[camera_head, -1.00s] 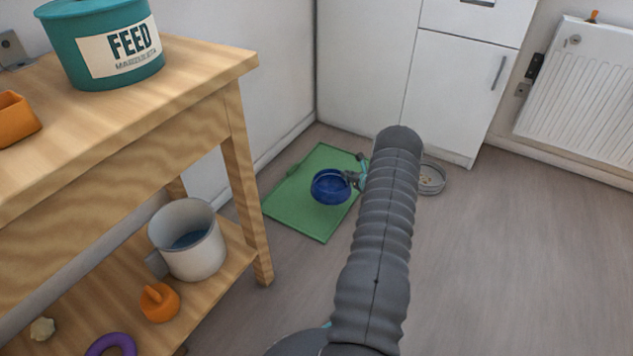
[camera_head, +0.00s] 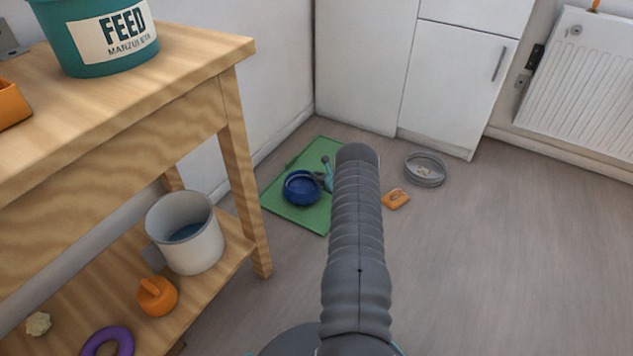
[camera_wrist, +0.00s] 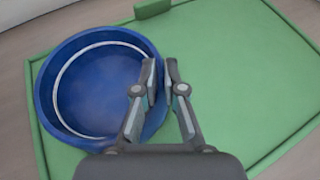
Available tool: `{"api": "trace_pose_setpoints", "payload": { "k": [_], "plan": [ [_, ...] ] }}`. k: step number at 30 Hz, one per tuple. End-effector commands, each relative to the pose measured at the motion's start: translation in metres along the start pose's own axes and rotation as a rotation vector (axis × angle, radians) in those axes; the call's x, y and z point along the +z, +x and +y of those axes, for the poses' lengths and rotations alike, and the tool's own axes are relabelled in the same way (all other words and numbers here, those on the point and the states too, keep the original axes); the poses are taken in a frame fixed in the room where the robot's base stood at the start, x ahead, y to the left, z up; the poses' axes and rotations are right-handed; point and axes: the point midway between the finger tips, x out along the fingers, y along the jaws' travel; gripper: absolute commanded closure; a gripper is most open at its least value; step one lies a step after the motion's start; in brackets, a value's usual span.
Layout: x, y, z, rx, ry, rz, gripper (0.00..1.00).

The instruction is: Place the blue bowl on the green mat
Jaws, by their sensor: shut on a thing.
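The blue bowl (camera_head: 302,188) is upright over the left part of the green mat (camera_head: 311,219) in the head view. In the wrist view the bowl (camera_wrist: 98,88) fills the left side, with the mat (camera_wrist: 238,75) under and beside it. My gripper (camera_wrist: 160,75) is shut on the bowl's right rim, one finger inside and one outside. In the head view my gripper (camera_head: 325,181) shows at the bowl's right side, partly hidden by my arm. I cannot tell whether the bowl's base touches the mat.
A wooden bench (camera_head: 236,150) with a feed tub (camera_head: 97,40) stands at the left. A grey metal bowl (camera_head: 425,170) and an orange item (camera_head: 396,198) lie on the floor right of the mat. White cabinets (camera_head: 455,85) stand behind. The floor at right is clear.

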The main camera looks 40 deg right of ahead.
Motion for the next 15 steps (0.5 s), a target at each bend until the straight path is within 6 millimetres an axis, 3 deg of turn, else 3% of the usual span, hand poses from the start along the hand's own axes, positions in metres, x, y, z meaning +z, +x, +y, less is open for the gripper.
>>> {"api": "trace_pose_setpoints", "payload": {
  "k": [4,15],
  "plan": [
    [-0.019,0.009,0.001,0.000,0.000,-0.001,1.00],
    [-0.023,0.011,0.001,0.000,0.000,-0.002,1.00]
  ]
}}
